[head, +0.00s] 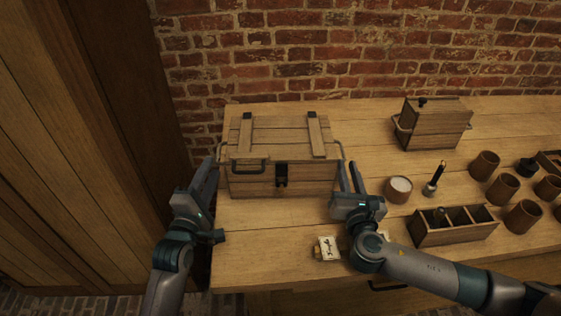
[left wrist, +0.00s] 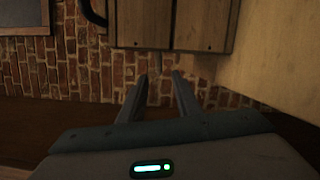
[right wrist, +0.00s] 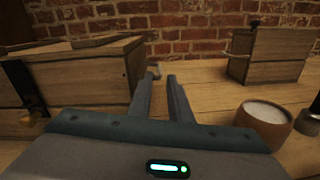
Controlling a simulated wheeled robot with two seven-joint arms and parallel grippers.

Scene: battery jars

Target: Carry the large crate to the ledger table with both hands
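The large crate (head: 255,180) is a closed wooden box with a dark front latch, a dark front handle and a loop handle on each side. It sits on the wooden table (head: 265,245) near its left end. My left gripper (head: 213,168) is open beside the crate's left side, near that handle. My right gripper (head: 350,172) is open beside the right side, near the right handle (right wrist: 153,69). Both wrist views show a gap between the fingers, and neither gripper visibly holds a handle. I cannot tell which surface is the ledger table.
A smaller wooden box (head: 430,128) stands at the back right. A white-filled cup (head: 399,189), a divided tray (head: 455,232) and several brown cups (head: 502,188) stand to the right. A small card (head: 328,248) lies in front. A brick wall (head: 350,50) closes the back, wooden panels (head: 60,150) the left.

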